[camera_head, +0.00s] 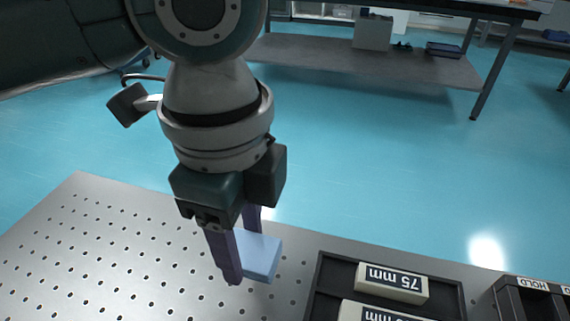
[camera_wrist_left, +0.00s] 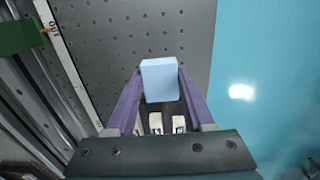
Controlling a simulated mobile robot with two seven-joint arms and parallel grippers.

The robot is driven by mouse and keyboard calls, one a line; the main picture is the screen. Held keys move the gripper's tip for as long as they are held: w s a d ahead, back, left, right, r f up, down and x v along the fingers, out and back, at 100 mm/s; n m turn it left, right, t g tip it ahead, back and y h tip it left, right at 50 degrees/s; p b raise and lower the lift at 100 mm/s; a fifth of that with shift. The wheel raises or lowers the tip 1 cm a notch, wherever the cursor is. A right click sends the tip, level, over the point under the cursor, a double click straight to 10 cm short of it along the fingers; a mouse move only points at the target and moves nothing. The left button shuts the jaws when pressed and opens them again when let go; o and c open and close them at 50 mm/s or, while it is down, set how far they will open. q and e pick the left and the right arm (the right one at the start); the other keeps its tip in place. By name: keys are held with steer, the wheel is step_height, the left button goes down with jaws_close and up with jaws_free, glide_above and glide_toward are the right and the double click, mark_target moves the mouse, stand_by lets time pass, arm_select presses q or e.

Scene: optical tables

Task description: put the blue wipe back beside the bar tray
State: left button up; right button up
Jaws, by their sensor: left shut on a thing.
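The blue wipe (camera_head: 262,257) is a light blue block-like pad. My left gripper (camera_head: 243,262) is shut on it, with one purple finger on each side. In the left wrist view the wipe (camera_wrist_left: 160,80) sits between the fingertips. The bar tray (camera_head: 312,292) is a black tray holding pale bars, one marked 75 mm (camera_head: 392,283). The wipe is just left of the tray in the head view, over the perforated table. I cannot tell whether it touches the table top. My right gripper is not in view.
The perforated metal table (camera_head: 110,250) is clear to the left of the wipe. A dark box marked HOLD (camera_head: 533,285) stands right of the tray. Another table (camera_head: 350,55) stands across the blue floor.

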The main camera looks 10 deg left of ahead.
mark_target(243, 248)
arm_select(q)
step_height(243, 248, down, 4)
steer(key=shift+r+b, duration=0.1)
steer(key=shift+b, duration=0.5)
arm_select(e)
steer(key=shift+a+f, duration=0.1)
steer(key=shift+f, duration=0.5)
arm_select(q)
steer(key=shift+f, duration=0.25)
steer(key=shift+f, duration=0.15)
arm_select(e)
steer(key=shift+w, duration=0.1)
